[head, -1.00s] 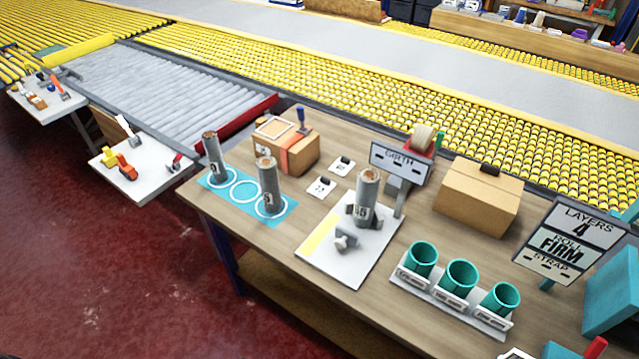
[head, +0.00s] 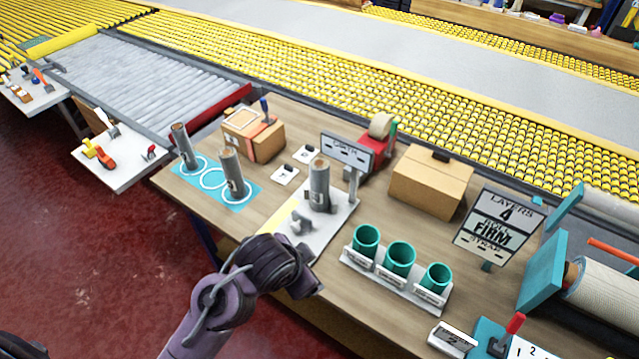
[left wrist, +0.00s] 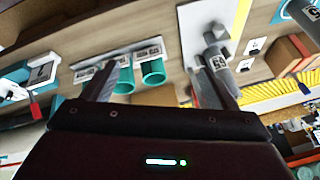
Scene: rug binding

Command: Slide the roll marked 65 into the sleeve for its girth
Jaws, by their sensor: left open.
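A grey roll (head: 319,187) stands upright on the white gauge plate (head: 334,222), beside a grey clamp-like block (head: 300,222). Its label reads like 65 in the left wrist view (left wrist: 218,63). Three teal sleeves stand in a row on a white base: left (head: 366,239), middle (head: 400,259), right (head: 435,278). Their small labels are not legible. A GIRTH sign (head: 347,152) stands behind the plate. My left gripper is open and empty in the left wrist view (left wrist: 162,78), the roll showing beyond its right finger. In the head view my wrist hides its fingertips. My right gripper is not in view.
Two more grey rolls (head: 185,146) (head: 232,175) stand on a blue ringed mat (head: 212,178). Cardboard boxes (head: 253,136) (head: 431,181) and a tape dispenser (head: 380,140) stand behind. A LAYERS 4, FIRM sign (head: 490,229) stands right of the sleeves.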

